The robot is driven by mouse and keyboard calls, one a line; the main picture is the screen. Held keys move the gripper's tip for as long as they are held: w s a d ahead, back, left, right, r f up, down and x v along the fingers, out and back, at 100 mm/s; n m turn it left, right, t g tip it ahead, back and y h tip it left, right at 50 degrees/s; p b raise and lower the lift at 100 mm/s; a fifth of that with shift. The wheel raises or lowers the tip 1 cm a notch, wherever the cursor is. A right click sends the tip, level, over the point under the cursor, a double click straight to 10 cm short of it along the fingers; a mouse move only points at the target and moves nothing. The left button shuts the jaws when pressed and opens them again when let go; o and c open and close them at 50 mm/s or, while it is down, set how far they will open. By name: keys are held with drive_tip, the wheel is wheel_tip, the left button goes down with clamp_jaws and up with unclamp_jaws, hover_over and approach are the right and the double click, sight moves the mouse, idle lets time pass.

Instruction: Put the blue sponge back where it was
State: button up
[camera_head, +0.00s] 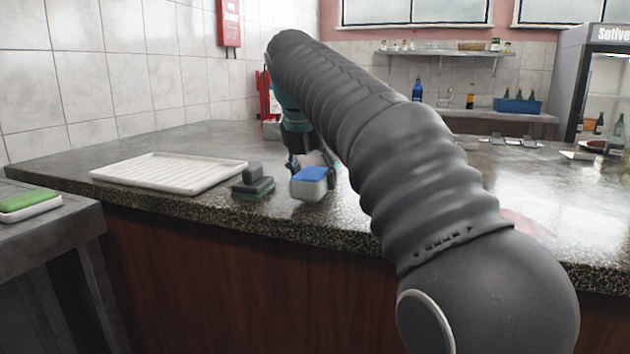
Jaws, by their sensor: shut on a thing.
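The blue sponge (310,182) has a blue top and a pale lower part. It is at the counter's front part, in the middle of the view. My gripper (308,162) points down from behind and is shut on the sponge. My arm hides part of the gripper, and I cannot tell whether the sponge touches the counter or is just above it.
A dark scrubbing brush (254,183) stands just left of the sponge. A white ribbed tray (170,173) lies farther left on the granite counter (330,213). A green sponge (30,203) is on the lower metal table (48,237). My arm covers the middle of the counter.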

drive_tip(key=shift+f, duration=0.55)
drive_tip(key=shift+f, duration=0.1)
drive_tip(key=o, duration=1)
drive_tip(key=shift+v, duration=6.1)
drive_tip(key=shift+d, duration=0.1)
